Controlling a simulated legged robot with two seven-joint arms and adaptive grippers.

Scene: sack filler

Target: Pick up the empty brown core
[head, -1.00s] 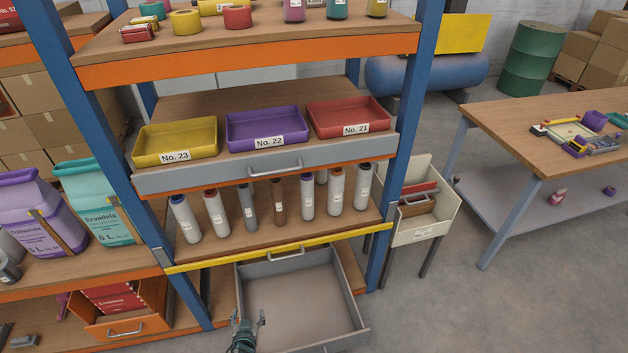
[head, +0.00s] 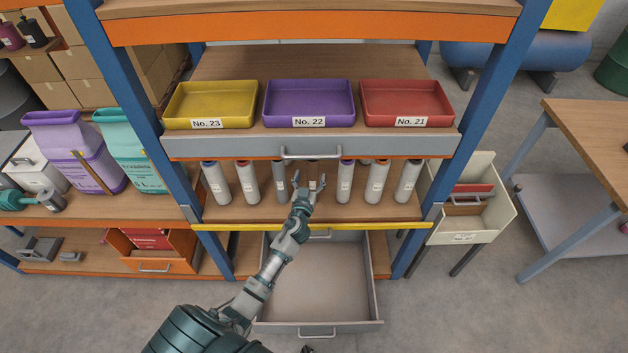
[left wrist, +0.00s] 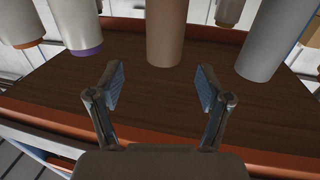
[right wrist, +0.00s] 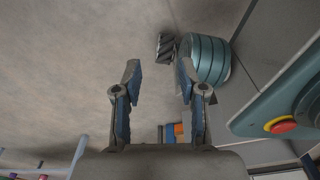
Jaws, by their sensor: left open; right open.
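The brown core (head: 313,172) stands upright mid-row among grey and white rolls on the wooden shelf below the drawer front. My right gripper (right wrist: 159,68) is open and empty, facing the floor.
A grey roll (head: 280,182) and a purple-rimmed roll (head: 345,182) flank the core. A yellow edge strip (head: 350,226) runs along the shelf front. Above is a grey drawer front (head: 230,147) with a handle. An open, empty drawer (head: 375,300) lies below.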

